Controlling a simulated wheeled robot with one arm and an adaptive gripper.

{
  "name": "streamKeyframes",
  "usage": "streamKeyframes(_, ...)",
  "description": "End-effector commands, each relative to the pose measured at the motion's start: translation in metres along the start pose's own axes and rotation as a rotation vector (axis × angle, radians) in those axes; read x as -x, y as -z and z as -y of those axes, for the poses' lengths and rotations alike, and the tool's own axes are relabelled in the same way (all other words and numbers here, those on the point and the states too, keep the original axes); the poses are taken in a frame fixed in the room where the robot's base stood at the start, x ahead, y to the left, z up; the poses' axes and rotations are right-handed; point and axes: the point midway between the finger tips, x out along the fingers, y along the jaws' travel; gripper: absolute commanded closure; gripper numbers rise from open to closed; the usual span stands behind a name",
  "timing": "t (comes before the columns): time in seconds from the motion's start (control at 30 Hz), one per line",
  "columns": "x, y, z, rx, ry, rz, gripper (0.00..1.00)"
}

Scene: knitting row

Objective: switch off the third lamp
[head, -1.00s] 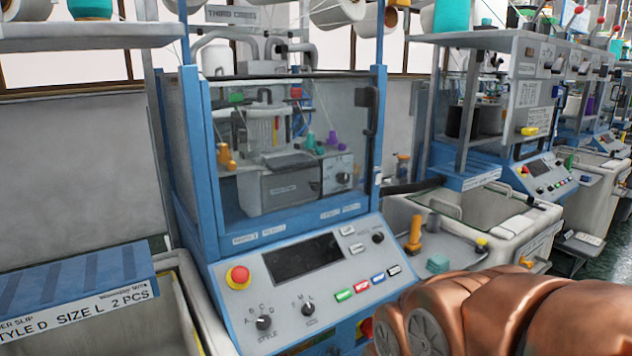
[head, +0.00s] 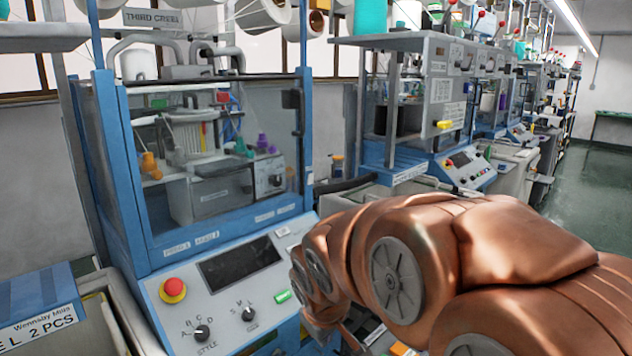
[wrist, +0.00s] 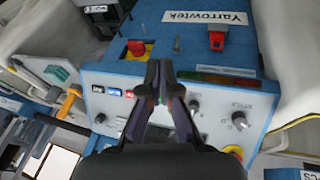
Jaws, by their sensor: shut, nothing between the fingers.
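My gripper (wrist: 160,90) is shut and empty in the wrist view. Its fingertips are over the control side of the blue-and-white machine, which shows in the head view (head: 150,290) under a "THIRD CREEL" sign (head: 152,18). Past the fingertips, on the blue front face, are a red switch on a yellow plate (wrist: 136,48), a small metal toggle (wrist: 177,44) and a red switch (wrist: 217,40). I cannot tell whether the fingers touch anything. I cannot tell which part is the third lamp or whether it is lit. My arm hides the panel's right end in the head view.
The panel carries a red stop button (head: 174,289), knobs (head: 203,333) and a dark display (head: 240,263). A bin (head: 100,325) stands at the left. More machines (head: 465,165) line up to the right, with open green floor (head: 590,190) beyond.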

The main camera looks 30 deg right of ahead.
Motion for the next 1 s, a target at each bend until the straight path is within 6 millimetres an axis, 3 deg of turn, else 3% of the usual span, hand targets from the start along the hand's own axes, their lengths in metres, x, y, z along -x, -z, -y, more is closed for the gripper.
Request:
streamKeyframes(0.03,-0.009,0.026,-0.024,0.022,-0.043,-0.066,1.00)
streamKeyframes(0.2,-0.021,0.116,-0.104,0.151,-0.206,-0.307,1.00)
streamKeyframes(0.33,-0.021,0.174,-0.160,0.266,-0.330,-0.480,1.00)
streamKeyframes(0.5,-0.015,0.230,-0.223,0.437,-0.491,-0.682,1.00)
streamKeyframes(0.73,-0.009,0.267,-0.283,0.692,-0.684,-0.929,1.00)
streamKeyframes(0.87,-0.010,0.268,-0.302,0.842,-0.771,-1.050,1.00)
streamKeyframes(1.0,-0.015,0.256,-0.310,0.975,-0.830,-1.157,1.00)
